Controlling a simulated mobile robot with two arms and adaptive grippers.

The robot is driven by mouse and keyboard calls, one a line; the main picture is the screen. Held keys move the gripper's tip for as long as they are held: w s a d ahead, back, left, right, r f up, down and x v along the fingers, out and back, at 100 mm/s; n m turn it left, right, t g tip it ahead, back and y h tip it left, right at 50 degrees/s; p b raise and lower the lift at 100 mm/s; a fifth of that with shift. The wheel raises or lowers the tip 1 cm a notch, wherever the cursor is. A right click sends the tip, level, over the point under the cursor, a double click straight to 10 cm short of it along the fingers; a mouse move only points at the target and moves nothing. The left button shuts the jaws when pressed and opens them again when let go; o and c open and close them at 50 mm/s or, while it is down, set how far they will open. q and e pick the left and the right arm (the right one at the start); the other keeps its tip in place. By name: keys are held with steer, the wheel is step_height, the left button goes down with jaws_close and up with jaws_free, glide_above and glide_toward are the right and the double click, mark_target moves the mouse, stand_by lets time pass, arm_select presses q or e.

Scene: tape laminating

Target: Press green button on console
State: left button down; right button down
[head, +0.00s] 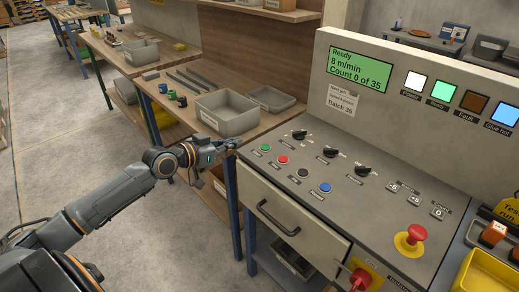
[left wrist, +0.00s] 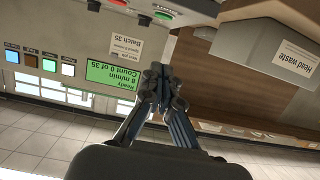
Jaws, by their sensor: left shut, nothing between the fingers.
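The grey console (head: 385,205) stands at the right in the head view, with a sloped panel of controls. The green button (head: 265,147) is at the panel's left end; in the left wrist view the green button (left wrist: 163,14) is near the top edge. My left gripper (head: 237,143) is just left of the green button in the head view, apart from it in the wrist view. Its fingers (left wrist: 158,72) are together and empty. My right gripper is not in view. The green display (head: 357,72) reads "Ready", "8 m/min", "Count 0 of 35".
A red button (head: 282,159), a black button (head: 303,172) and a blue button (head: 325,187) follow the green one. Black knobs (head: 331,152) sit behind. A red emergency stop (head: 416,233) is at the front right. A grey bin (head: 228,124) stands on the bench beyond my gripper.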

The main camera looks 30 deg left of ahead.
arm_select(q)
steer(key=shift+d+r, duration=0.25)
steer(key=shift+r, duration=0.2)
steer(key=shift+w, duration=0.1)
steer(key=p, duration=0.2)
glide_above(259, 152)
steer(key=shift+s+a+f, duration=0.1)
steer(key=shift+s+f, duration=0.05)
steer(key=shift+f, duration=0.4)
steer(key=shift+s+a+f, duration=0.1)
steer(key=shift+f, duration=0.4)
steer(key=f, duration=0.2)
steer(key=w+f, duration=0.1)
steer(key=shift+d+f+b, duration=0.2)
steer(key=shift+d+b, duration=0.05)
steer(key=shift+b, duration=0.1)
steer(key=shift+s+f, duration=0.15)
steer(key=shift+f, duration=0.4)
